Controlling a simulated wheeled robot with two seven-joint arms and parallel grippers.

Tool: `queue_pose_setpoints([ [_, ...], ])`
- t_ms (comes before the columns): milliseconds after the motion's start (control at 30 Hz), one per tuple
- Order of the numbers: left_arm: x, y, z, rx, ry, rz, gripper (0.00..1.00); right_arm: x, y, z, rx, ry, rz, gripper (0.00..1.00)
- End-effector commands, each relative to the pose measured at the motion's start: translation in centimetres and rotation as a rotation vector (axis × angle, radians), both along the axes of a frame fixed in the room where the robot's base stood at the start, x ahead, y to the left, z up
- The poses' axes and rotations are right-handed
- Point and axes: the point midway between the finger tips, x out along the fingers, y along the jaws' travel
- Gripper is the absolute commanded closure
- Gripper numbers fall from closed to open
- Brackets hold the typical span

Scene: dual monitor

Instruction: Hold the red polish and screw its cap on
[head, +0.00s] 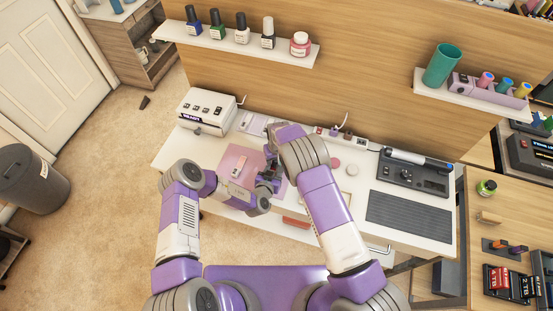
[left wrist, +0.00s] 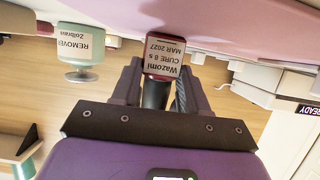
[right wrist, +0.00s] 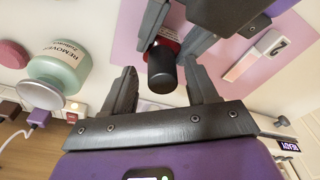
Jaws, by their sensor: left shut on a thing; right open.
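The red polish bottle (left wrist: 164,62) has a white label reading Wazomi, CURE 8 s, MAR 2027. My left gripper (left wrist: 160,72) is shut on it, over the pink mat. In the right wrist view, the black cap (right wrist: 162,76) is at the bottle's top, with a bit of red showing behind it; I cannot tell whether it is screwed tight. My right gripper (right wrist: 163,88) is open, one finger on each side of the cap, with gaps visible. In the head view, both hands meet over the desk and hide the bottle.
The pink mat (head: 229,163) bears a white swatch (head: 238,167). A green remover jar (right wrist: 58,70) stands beside the work spot. A white READY box (head: 208,110) is at the desk's back left, a black device (head: 413,172) at the right. Several bottles line a shelf (head: 245,48) above.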

Motion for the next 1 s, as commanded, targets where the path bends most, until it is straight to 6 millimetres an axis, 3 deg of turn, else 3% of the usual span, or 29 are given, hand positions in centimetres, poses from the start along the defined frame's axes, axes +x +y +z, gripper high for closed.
queue_pose_setpoints([
  [233,0.0,-0.2,0.1,-0.001,-0.001,-0.004,1.0,-0.2,0.3,1.3,0.005,0.0,0.003,0.39],
  [700,0.0,-0.1,0.1,0.0,-0.001,-0.002,1.0,-1.2,-0.2,10.3,0.003,-0.002,0.0,0.39],
  [1000,0.0,-0.1,0.1,0.0,-0.001,-0.002,1.0,-1.4,-0.4,11.9,0.0,0.0,0.0,0.39],
])
